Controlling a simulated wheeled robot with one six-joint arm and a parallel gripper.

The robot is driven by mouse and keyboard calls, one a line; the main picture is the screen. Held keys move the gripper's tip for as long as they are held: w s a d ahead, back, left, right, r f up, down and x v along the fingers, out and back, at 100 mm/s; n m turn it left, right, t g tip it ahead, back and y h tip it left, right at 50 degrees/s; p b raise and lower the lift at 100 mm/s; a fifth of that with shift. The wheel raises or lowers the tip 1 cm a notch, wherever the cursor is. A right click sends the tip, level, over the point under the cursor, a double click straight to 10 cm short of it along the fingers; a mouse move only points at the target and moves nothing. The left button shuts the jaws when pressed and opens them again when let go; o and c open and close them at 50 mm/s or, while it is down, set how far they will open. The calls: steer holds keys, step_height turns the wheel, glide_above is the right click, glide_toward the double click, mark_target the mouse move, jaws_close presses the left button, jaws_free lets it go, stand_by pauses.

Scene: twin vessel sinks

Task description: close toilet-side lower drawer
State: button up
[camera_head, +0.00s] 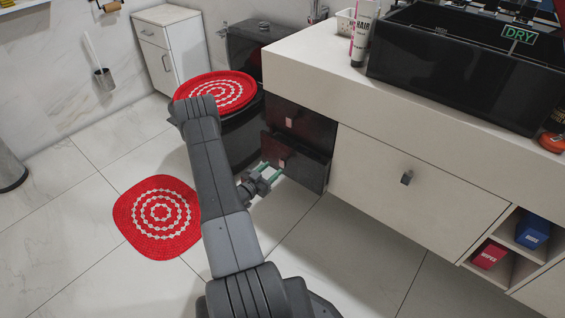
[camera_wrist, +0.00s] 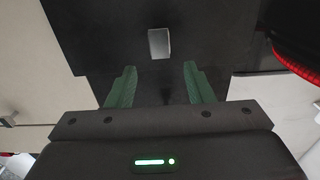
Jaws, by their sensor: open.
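The toilet-side lower drawer (camera_head: 308,160) is the lower of two dark glossy drawers at the left end of the vanity. It stands partly pulled out, with its top edge in front of the upper drawer (camera_head: 303,120), which looks shut. A small handle (camera_head: 282,163) is on its front. My gripper (camera_head: 269,171) is open and empty, just in front of this drawer's face, low near the floor. In the wrist view, its green fingers (camera_wrist: 160,75) point at a dark front with a pale square handle (camera_wrist: 159,43). I cannot tell whether they touch it.
The black toilet with a red patterned lid cover (camera_head: 216,91) stands left of the drawers. A red mat (camera_head: 158,214) lies on the floor at left. A pale vanity front (camera_head: 405,185) is to the right. The tiled floor before the drawers is clear.

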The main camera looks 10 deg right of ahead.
mark_target(282, 161)
steer(key=b+x, duration=0.1)
steer(key=x, duration=0.6)
steer(key=shift+w+d, duration=0.2)
steer(key=shift+d, duration=0.05)
jaws_close()
